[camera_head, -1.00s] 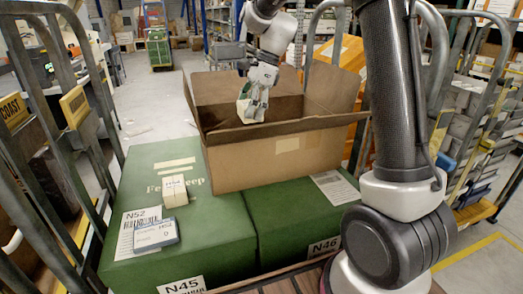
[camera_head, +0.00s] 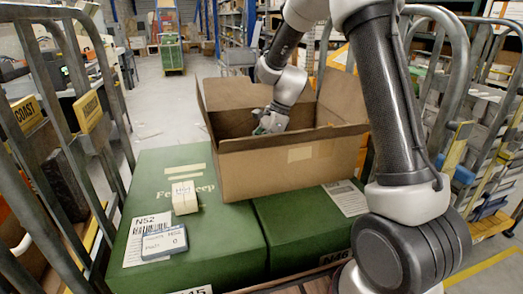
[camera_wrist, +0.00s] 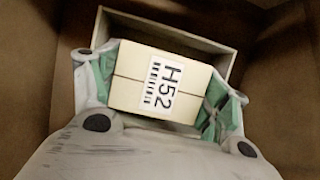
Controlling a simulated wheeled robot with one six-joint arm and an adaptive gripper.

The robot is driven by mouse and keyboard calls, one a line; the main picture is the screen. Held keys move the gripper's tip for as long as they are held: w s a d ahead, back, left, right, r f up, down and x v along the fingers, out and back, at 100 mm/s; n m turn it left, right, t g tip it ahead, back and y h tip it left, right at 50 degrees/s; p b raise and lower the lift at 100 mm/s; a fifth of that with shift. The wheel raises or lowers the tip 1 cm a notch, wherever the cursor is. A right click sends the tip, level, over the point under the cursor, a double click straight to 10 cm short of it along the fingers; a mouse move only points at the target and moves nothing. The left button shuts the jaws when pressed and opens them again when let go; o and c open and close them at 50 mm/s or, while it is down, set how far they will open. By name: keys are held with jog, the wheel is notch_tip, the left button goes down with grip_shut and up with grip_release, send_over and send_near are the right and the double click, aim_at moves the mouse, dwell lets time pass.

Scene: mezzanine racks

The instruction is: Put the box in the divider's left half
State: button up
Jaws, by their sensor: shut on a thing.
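A pale cream box (camera_wrist: 160,85) labelled H52 is between the green-padded fingers of my gripper (camera_wrist: 162,92) in the wrist view. My gripper (camera_head: 268,122) reaches down into the open brown carton (camera_head: 290,165) in the head view, where the carton's front wall hides the held box. Beyond the held box, a pale rectangular rim (camera_wrist: 170,22) shows in the wrist view. The box covers much of it, and I cannot tell whether it is the divider. No dividing wall is clearly visible.
The carton stands on green crates (camera_head: 150,178). A small cream box (camera_head: 184,197) and a blue-and-white box (camera_head: 164,241) lie on the left crate, outside the carton. Metal cage rails (camera_head: 62,110) rise at the left; the carton's raised flaps surround my gripper.

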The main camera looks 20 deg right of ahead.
jog(key=shift+f, duration=0.4)
jog(key=shift+f, duration=0.15)
jog(key=o, duration=1)
jog(key=shift+o, duration=0.2)
jog(key=v, duration=1.3)
jog(key=shift+a, duration=0.15)
